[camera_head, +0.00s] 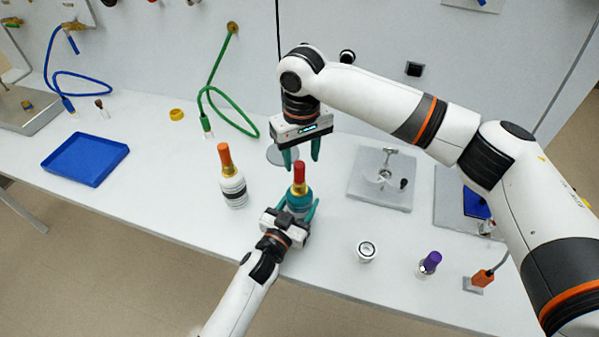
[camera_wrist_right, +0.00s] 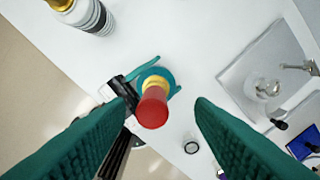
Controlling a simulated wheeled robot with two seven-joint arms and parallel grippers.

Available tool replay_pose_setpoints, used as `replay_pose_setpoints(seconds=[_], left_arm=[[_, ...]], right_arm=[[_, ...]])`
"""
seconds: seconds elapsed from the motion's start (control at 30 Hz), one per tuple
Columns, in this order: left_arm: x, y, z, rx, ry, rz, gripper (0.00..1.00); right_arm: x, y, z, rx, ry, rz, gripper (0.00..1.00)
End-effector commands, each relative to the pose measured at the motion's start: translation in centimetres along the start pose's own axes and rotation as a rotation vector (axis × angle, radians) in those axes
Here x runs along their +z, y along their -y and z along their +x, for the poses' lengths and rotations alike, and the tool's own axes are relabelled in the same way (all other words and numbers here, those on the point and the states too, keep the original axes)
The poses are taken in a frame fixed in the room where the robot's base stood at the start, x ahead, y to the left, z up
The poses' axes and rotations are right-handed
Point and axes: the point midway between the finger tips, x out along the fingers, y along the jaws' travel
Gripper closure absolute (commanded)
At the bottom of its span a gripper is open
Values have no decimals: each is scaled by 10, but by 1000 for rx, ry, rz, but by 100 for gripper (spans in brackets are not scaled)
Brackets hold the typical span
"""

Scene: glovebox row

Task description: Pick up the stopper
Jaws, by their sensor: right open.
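The red stopper (camera_head: 299,170) sits on the gold neck of an upright bottle with a teal body (camera_head: 299,197). In the right wrist view the stopper (camera_wrist_right: 152,107) appears between my open fingers, farther away and not touched. My right gripper (camera_head: 301,160) is open and empty, pointing down just above and behind the stopper; it also frames the right wrist view (camera_wrist_right: 165,105). My left gripper (camera_head: 298,207) has a finger on each side of the bottle body and appears shut on it. Part of the lower bottle is hidden by that gripper.
A white bottle with an orange top (camera_head: 233,188) stands to the left. A blue tray (camera_head: 85,159) lies farther left. A grey plate with a stand (camera_head: 380,195), a white ring-topped piece (camera_head: 366,251) and a purple-capped vial (camera_head: 430,263) are to the right. A green hose (camera_head: 228,112) hangs behind.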

Motion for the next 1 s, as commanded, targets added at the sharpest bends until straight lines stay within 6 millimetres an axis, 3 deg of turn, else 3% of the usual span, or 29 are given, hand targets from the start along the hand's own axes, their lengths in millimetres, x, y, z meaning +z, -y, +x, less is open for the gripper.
replay_pose_setpoints(seconds=[0.3,0.57,0.87,1.0], left_arm=[[-1,1,0,-1,-2,0,73],[-1,1,0,-1,-2,-1,73],[-1,1,0,-1,-2,-1,73],[-1,1,0,-1,-2,-1,73]], right_arm=[[-4,-6,42,0,-2,-1,51],[-3,-6,45,0,0,-1,51],[-3,-6,45,0,0,-1,99],[-3,-6,45,0,0,-1,100]])
